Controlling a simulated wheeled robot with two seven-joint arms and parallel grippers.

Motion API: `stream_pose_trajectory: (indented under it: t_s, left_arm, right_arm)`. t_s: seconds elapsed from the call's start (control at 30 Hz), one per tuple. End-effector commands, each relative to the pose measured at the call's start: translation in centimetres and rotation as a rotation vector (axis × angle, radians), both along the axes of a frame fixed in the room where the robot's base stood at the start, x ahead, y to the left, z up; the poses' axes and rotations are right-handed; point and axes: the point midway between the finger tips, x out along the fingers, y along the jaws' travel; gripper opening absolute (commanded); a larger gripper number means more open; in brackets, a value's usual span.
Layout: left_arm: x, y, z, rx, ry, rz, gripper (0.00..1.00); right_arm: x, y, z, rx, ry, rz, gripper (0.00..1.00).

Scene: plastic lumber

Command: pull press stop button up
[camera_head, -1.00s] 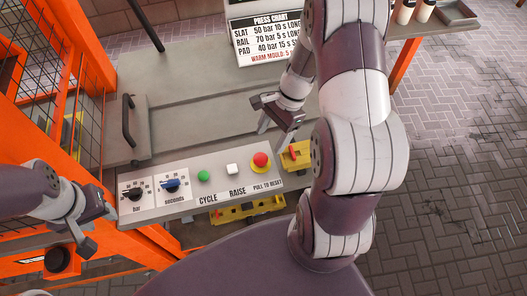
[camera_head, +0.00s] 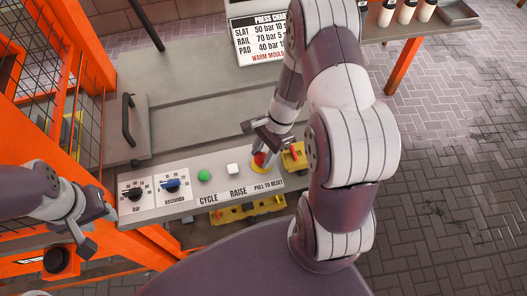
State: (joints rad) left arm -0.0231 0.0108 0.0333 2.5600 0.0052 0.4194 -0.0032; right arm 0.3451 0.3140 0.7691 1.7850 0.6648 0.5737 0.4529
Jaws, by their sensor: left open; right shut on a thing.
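The red press stop button (camera_head: 258,160) sits in a yellow ring at the right end of the grey control panel, above the label "PULL TO RESET". My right gripper (camera_head: 262,155) is over it, with its fingers around the red head, shut on it. The fingers hide part of the button, and I cannot tell whether it is raised. My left gripper (camera_head: 92,228) is open and empty at the left, beside the panel's left end.
On the panel are a green button (camera_head: 204,175), a white button (camera_head: 232,169), a bar dial (camera_head: 134,193) and a seconds dial (camera_head: 172,186). A yellow box (camera_head: 293,158) stands just right. An orange frame (camera_head: 85,130) borders the left. A press chart (camera_head: 256,40) stands behind.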

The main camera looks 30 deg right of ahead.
Motion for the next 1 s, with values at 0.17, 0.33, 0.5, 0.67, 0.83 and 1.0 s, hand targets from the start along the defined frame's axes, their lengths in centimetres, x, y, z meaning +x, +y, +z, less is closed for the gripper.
stream_pose_trajectory:
  t_s: [0.17,0.33,0.5,0.67,0.83,1.0]
  left_arm:
    - [0.0,0.0,1.9,0.0,-0.001,0.0,0.43]
    - [0.0,0.0,1.5,0.0,0.0,0.0,0.43]
    - [0.0,0.0,1.5,0.0,0.0,0.0,0.43]
    - [0.0,0.0,1.5,0.0,0.0,0.0,0.43]
    - [0.0,0.0,1.6,0.0,0.0,0.0,0.43]
    - [0.0,0.0,2.0,0.0,0.0,0.0,0.43]
  right_arm:
    - [0.1,0.0,1.8,0.0,-0.001,0.0,0.0]
    - [0.1,0.0,1.5,0.0,-0.002,-0.001,0.0]
    - [0.1,0.0,1.5,0.0,-0.002,-0.001,0.69]
    - [0.1,0.0,1.4,0.0,-0.001,0.0,0.69]
    - [0.2,-0.3,2.2,0.001,-0.003,0.001,0.69]
    - [0.5,-1.9,6.1,-0.002,-0.008,-0.001,0.69]
